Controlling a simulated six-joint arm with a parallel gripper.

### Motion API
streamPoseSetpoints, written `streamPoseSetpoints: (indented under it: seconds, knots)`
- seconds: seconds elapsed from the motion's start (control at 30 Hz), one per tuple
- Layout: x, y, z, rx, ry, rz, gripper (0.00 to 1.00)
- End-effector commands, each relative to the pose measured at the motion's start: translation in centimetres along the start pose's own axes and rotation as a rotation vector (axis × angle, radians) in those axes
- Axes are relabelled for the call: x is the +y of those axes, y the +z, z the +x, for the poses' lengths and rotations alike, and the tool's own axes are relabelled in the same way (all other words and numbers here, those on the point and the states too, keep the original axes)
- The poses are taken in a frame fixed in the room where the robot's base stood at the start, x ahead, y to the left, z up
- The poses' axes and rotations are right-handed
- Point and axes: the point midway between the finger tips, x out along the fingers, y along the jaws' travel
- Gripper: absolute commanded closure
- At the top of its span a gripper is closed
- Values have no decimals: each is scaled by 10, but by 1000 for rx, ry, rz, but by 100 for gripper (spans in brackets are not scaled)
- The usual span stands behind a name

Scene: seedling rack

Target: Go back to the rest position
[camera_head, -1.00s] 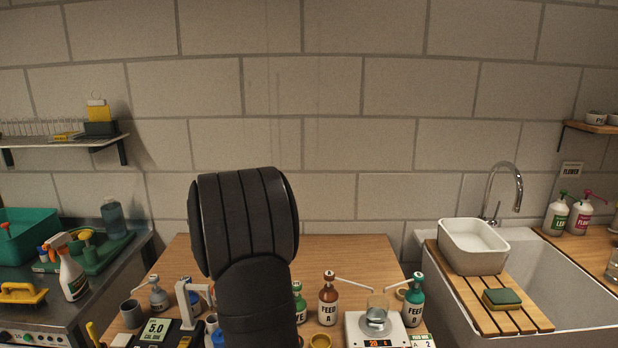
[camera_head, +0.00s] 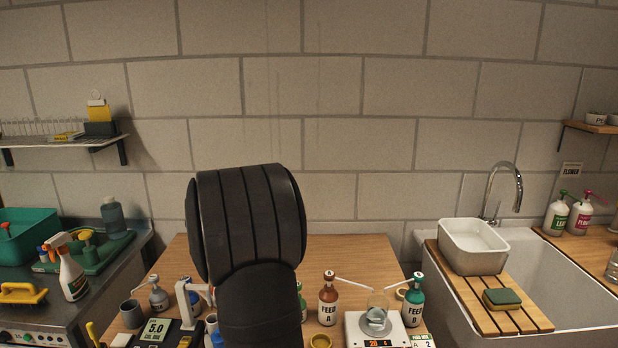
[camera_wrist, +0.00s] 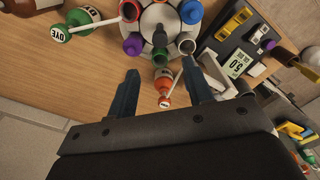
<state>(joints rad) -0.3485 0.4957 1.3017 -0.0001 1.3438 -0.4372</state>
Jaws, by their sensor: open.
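My gripper (camera_wrist: 160,88) shows in the wrist view with its two dark fingers spread apart and nothing held between them. Behind the gap, a small bottle with an orange top (camera_wrist: 164,84) stands on the wooden table (camera_wrist: 40,95); it looks apart from the fingers. In the head view my dark arm rises in front of the table (camera_head: 345,252) and hides its middle part. The gripper itself does not show in the head view.
A round holder with coloured caps (camera_wrist: 160,28) is near the fingertips. A brown FEED A bottle (camera_head: 328,300), a scale (camera_head: 354,330) with a glass beaker and a green FEED B bottle (camera_head: 413,302) stand right of my arm. A sink (camera_head: 560,295) is further right.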

Motion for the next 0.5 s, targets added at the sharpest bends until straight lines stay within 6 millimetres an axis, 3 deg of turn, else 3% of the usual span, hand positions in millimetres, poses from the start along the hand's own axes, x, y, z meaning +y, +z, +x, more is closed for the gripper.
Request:
streamPoseSetpoints:
  seconds: [0.5]
  knots:
    - [0,1,106,-4,-2,0,53]
